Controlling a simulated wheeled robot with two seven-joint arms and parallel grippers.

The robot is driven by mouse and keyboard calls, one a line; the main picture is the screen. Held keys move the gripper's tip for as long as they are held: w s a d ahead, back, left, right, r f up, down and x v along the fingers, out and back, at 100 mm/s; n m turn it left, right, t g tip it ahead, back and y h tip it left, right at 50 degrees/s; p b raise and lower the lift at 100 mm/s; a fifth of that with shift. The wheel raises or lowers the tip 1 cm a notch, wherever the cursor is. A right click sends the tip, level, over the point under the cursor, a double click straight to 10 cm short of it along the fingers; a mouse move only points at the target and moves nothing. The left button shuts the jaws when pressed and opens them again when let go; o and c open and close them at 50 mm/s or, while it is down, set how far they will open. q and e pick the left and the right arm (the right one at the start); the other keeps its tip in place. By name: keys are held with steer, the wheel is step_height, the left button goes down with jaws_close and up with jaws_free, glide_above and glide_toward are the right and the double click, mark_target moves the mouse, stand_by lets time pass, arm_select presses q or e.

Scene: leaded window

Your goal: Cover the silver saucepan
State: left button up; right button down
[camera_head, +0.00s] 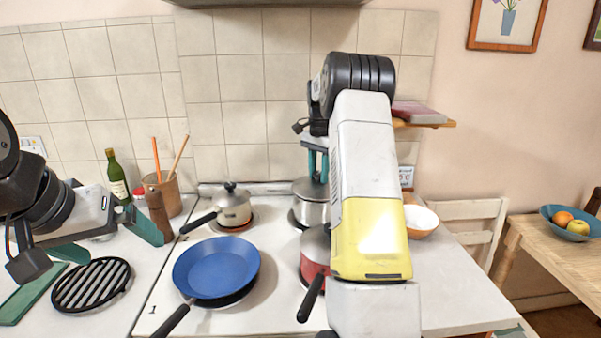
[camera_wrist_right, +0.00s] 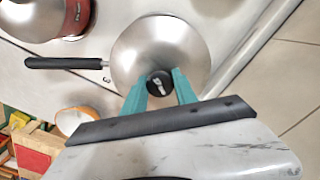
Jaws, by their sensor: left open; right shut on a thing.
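The silver saucepan (camera_head: 312,212) stands at the back right of the stove, partly hidden behind my right arm. Its long black handle (camera_wrist_right: 63,63) shows in the right wrist view. A round silver lid (camera_wrist_right: 140,50) lies over its mouth, looking level and roughly centred; I cannot tell whether it rests fully on the rim. My right gripper (camera_wrist_right: 160,84) is shut on the lid's black knob (camera_wrist_right: 158,86), pointing down from above. The lid also shows in the head view (camera_head: 309,187). My left gripper (camera_head: 122,250) is open and empty over the left counter.
A blue frying pan (camera_head: 216,268) and a red saucepan (camera_head: 312,270) stand in front. A bowl (camera_head: 421,220) is to the right. A bottle (camera_head: 117,178), utensil pot (camera_head: 165,192) and black trivet (camera_head: 92,284) occupy the left counter.

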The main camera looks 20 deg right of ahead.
steer(key=shift+f, duration=0.35)
stand_by(0.7)
steer(key=c, duration=0.9)
jaws_free()
steer(key=shift+o, duration=0.2)
steer(key=o, duration=0.5)
steer(key=shift+o, duration=0.2)
steer(key=shift+r, duration=0.15)
steer(key=shift+r, duration=3.35)
